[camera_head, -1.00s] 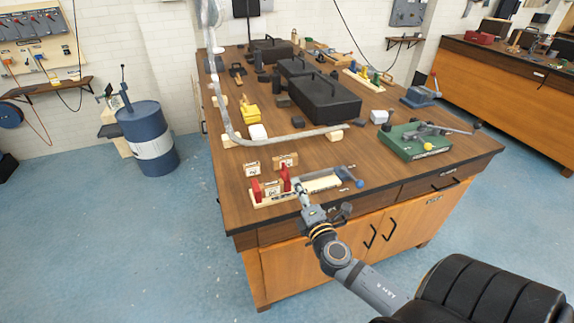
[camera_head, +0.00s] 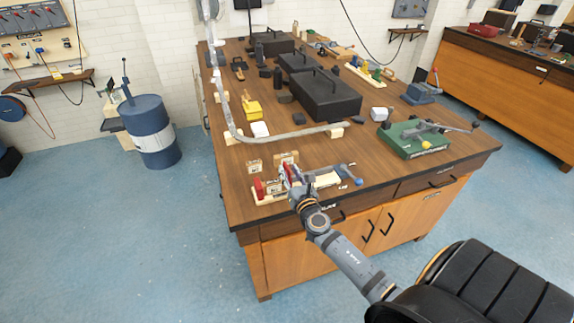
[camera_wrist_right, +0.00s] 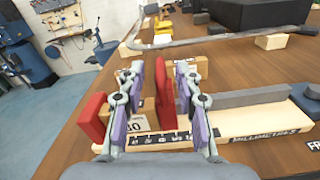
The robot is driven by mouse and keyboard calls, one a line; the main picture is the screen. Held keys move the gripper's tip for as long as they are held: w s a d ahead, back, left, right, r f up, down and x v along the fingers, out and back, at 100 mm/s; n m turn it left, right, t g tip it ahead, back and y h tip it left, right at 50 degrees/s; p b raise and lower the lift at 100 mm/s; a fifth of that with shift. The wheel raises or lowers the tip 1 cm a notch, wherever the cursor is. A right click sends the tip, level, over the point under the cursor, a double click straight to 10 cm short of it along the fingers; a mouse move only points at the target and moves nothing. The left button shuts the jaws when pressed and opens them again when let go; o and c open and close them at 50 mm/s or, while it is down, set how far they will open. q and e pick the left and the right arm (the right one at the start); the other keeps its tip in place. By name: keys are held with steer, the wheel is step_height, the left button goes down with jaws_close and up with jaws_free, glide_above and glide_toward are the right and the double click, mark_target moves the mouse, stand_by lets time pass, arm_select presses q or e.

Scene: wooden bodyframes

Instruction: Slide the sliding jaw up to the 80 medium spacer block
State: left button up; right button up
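The red sliding jaw (camera_wrist_right: 164,100) stands upright on the wooden gauge base (camera_wrist_right: 240,122) with its millimetre scale. In the right wrist view, the fingers of my right gripper (camera_wrist_right: 162,115) are apart, one on each side of this jaw; I cannot tell whether either touches it. The red fixed jaw (camera_wrist_right: 90,116) is at the left end. A light wooden spacer block (camera_wrist_right: 132,122) sits between the jaws, partly hidden by the left finger; its label is not fully readable. In the head view, my right gripper (camera_head: 293,178) covers most of the sliding jaw. My left gripper is not in view.
Two other wooden blocks, one on the left (camera_head: 254,166) and one on the right (camera_head: 286,158), stand behind the gauge. A green fixture (camera_head: 412,142) and black cases stand farther back.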

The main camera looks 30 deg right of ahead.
steer(key=shift+x, duration=1.4)
jaws_close()
